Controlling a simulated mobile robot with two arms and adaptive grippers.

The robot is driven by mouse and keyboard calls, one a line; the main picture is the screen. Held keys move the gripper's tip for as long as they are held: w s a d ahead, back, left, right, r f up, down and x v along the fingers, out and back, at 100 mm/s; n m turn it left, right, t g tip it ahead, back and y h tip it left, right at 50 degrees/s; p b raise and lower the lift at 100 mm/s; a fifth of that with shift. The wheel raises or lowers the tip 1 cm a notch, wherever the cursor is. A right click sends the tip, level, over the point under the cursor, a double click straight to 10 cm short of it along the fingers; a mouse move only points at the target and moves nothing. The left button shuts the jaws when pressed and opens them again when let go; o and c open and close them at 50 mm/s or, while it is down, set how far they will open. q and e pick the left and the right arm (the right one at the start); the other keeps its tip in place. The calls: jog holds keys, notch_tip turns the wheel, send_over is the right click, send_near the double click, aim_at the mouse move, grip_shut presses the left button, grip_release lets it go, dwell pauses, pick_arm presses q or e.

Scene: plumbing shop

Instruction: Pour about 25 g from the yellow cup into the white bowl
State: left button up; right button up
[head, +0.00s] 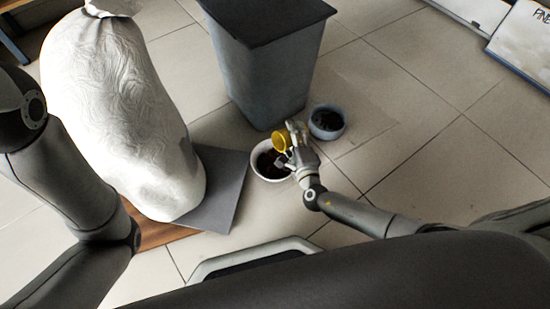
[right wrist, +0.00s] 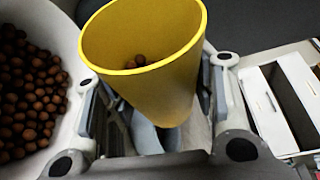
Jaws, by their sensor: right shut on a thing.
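The yellow cup (head: 281,140) is held at the far edge of the white bowl (head: 257,172) in the head view. My right gripper (head: 291,146) is shut on it. In the right wrist view the cup (right wrist: 160,85) stands between the fingers, its mouth visible, with a few brown balls inside. How far it tilts is hard to tell. The white bowl also shows at the left of the right wrist view (right wrist: 62,22), with many brown balls in it. My left arm shows in the head view, but its gripper is out of view.
A blue-grey bowl (head: 342,132) with dark contents stands right of the gripper. A tall grey bin (head: 262,75) stands behind. A large white wrapped sack (head: 120,110) and a grey slab (head: 222,190) are at the left.

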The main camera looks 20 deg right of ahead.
jog(key=shift+s+a+f+n+t+b, duration=0.1)
jog(key=shift+a+f+n+t+b, duration=0.2)
jog(key=shift+n, duration=0.35)
jog(key=shift+a+f+n+t+b, duration=0.15)
jog(key=shift+n+t+b, duration=0.2)
jog(key=shift+n, duration=0.3)
dwell(2.9)
jog(key=shift+s+a+r+n+t+p, duration=0.1)
jog(key=shift+a+r+n+t+p, duration=0.15)
jog(key=shift+n, duration=0.4)
jog(key=shift+s+a+r+n+t+p, duration=0.1)
jog(key=shift+r+n, duration=0.25)
jog(key=shift+n, duration=0.3)
dwell(2.5)
